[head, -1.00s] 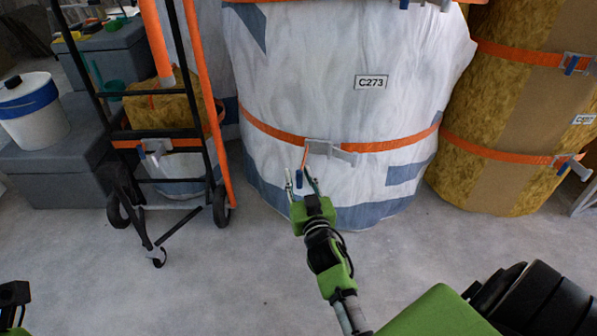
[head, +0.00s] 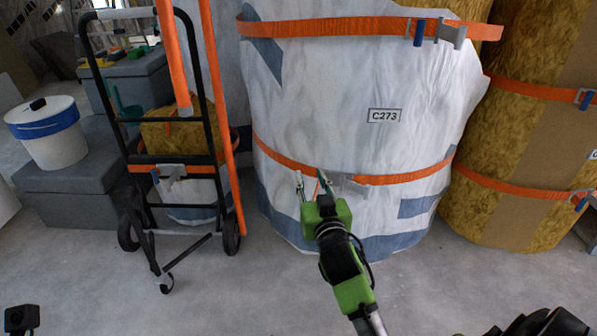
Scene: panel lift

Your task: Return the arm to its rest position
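My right gripper (head: 311,182) is in the middle of the head view, at the end of its green and black arm. Its two fingers are spread open and point up toward the lower orange strap (head: 400,179) of the large white wrapped roll (head: 350,95), labelled C273. The grey buckle (head: 347,182) of that strap is just right of and behind the fingertips. I cannot tell whether they touch it. I see nothing clearly held between the fingers. At the bottom left, only a black part of my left arm shows; its fingers are out of the picture.
A black hand truck (head: 216,130) with an orange post stands left of the roll. Grey boxes (head: 70,195) and a white bucket (head: 52,145) are farther left. A strapped yellow-brown roll (head: 480,215) stands at the right. The concrete floor (head: 230,290) in front is clear.

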